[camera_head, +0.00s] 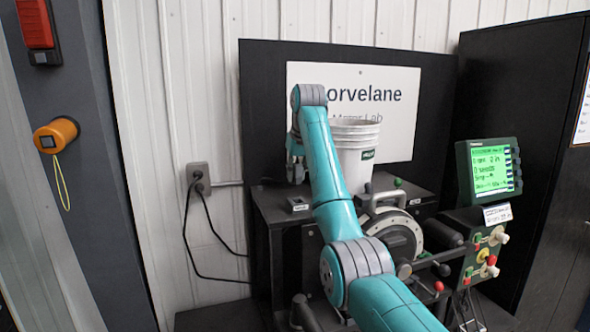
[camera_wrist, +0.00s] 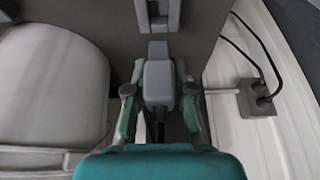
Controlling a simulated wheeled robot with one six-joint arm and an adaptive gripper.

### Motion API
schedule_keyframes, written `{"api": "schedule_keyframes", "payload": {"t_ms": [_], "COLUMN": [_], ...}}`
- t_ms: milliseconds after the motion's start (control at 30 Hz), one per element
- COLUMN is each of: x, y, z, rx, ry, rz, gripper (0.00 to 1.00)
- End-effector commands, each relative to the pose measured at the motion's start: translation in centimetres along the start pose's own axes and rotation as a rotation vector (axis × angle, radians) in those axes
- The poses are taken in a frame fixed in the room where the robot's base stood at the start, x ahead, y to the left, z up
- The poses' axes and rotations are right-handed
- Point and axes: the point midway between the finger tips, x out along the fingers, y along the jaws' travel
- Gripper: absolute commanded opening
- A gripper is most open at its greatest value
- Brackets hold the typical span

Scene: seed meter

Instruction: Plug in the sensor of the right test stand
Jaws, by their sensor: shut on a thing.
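My gripper (camera_wrist: 160,91) is shut on a grey plug (camera_wrist: 158,80), with one finger on each side of it. The plug's narrower end points up in the wrist view, and a dark cable leaves its lower end. Just beyond the tip is a grey slotted fitting (camera_wrist: 158,27); whether they touch I cannot tell. In the head view my gripper (camera_head: 295,170) is above the left part of the black test stand (camera_head: 270,207), left of the white bucket, and the plug is not clearly seen there.
The white bucket (camera_head: 355,147) stands close to my arm and fills the left of the wrist view (camera_wrist: 50,85). A wall outlet (camera_head: 198,178) with black cables is left of the stand. A green-screened display (camera_head: 490,170) stands at the right.

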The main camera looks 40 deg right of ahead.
Motion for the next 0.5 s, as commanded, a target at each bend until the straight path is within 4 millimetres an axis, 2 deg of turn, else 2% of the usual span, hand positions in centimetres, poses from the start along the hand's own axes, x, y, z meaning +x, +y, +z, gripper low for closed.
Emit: {"api": "schedule_keyframes", "payload": {"t_ms": [500], "x": [2.6], "y": [0.8], "z": [1.7], "rx": [0.002], "ry": [0.002], "rz": [0.001], "gripper": [0.00]}}
